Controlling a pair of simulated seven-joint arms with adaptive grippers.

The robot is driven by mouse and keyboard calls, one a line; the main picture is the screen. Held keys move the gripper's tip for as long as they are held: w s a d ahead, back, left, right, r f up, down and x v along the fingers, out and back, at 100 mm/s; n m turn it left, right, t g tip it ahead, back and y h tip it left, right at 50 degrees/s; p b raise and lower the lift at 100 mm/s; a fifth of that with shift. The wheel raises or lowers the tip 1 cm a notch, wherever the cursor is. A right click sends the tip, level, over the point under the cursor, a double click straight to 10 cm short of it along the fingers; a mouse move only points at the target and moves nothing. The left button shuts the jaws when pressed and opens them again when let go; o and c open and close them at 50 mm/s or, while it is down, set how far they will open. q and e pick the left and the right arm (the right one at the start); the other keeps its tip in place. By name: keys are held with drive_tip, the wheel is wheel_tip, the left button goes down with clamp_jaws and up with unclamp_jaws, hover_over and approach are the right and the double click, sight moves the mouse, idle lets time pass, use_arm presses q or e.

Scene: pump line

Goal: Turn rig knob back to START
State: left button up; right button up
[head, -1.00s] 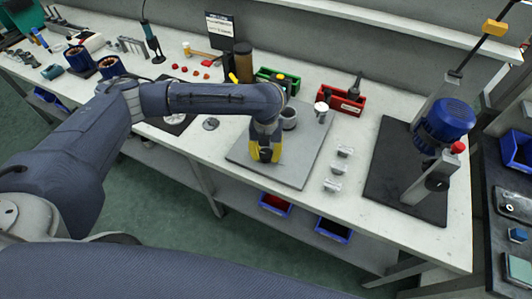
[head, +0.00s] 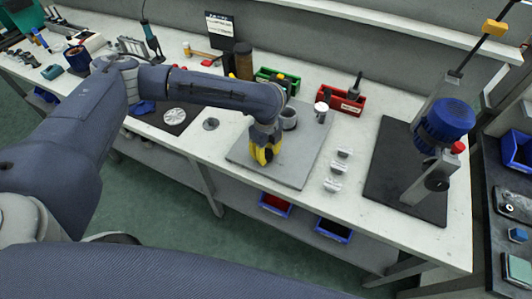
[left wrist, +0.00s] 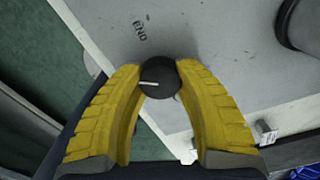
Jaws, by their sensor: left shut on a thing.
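The rig knob (left wrist: 158,80) is a round black knob with a white pointer line, near the front edge of the grey rig plate (left wrist: 215,30). My left gripper (left wrist: 160,72) has its yellow fingers around the knob, one on each side, shut on it. In the left wrist view the pointer line points left, and a dark END label (left wrist: 140,32) lies above the knob. No START label can be made out. In the head view my left gripper (head: 261,155) is low at the front of the plate (head: 290,165) and hides the knob. My right gripper is out of view.
A grey cylindrical part (head: 289,119) stands on the plate behind the gripper. A red bin (head: 345,103) and a green bin (head: 270,76) stand behind. Several small clear parts (head: 337,170) lie right of the plate. A blue-motor stand (head: 443,122) is further right.

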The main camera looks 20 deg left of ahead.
sight(266, 154)
use_arm(q)
drive_tip(key=n, duration=0.5)
drive_tip(key=shift+n, duration=0.3)
drive_tip(key=n, duration=1.2)
drive_tip(key=shift+n, duration=0.3)
drive_tip(key=n, duration=0.5)
drive_tip(key=shift+n, duration=0.6)
drive_tip(key=o, duration=1.3)
drive_tip(key=shift+r, duration=6.05)
